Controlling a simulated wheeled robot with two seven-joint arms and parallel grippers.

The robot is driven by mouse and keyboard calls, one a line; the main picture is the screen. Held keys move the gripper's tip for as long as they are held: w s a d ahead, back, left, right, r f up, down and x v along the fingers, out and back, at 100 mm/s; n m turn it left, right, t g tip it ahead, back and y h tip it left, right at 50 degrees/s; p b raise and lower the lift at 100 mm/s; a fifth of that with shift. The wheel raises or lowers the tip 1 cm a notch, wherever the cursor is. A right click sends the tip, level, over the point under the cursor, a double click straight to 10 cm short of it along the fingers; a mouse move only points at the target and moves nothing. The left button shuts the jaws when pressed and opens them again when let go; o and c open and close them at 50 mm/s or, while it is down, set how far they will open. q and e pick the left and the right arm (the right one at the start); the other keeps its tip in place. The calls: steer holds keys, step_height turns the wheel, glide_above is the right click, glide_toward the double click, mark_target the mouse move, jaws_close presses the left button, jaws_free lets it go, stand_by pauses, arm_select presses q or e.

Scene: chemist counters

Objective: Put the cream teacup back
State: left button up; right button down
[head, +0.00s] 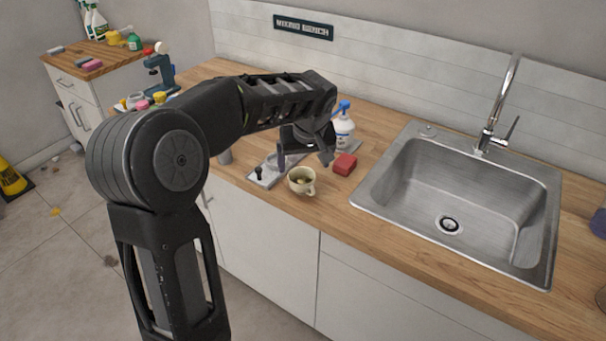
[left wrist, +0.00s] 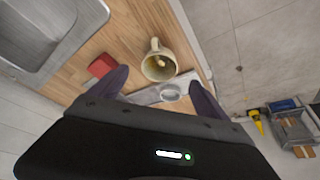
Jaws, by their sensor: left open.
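The cream teacup (head: 302,181) stands upright on the wooden counter near its front edge, its handle towards the right. Something yellowish and dark shows inside it. In the left wrist view the teacup (left wrist: 157,67) lies just beyond the gap between my fingers. My left gripper (head: 305,157) is open and empty, above and behind the cup, apart from it; its two dark fingers also frame the left wrist view (left wrist: 162,90). A grey tray or plate (head: 262,176) lies left of the cup, partly hidden by my gripper. My right gripper is not in view.
A red block (head: 345,164) sits right of the cup, close to the sink (head: 455,190). A white bottle with a blue top (head: 343,126) stands behind my gripper. A microscope (head: 160,70) stands at the far left. The counter front of the sink is clear.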

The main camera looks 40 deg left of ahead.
arm_select(q)
steer(key=v, duration=0.5)
steer(key=shift+b, duration=0.3)
steer(key=shift+f, duration=0.1)
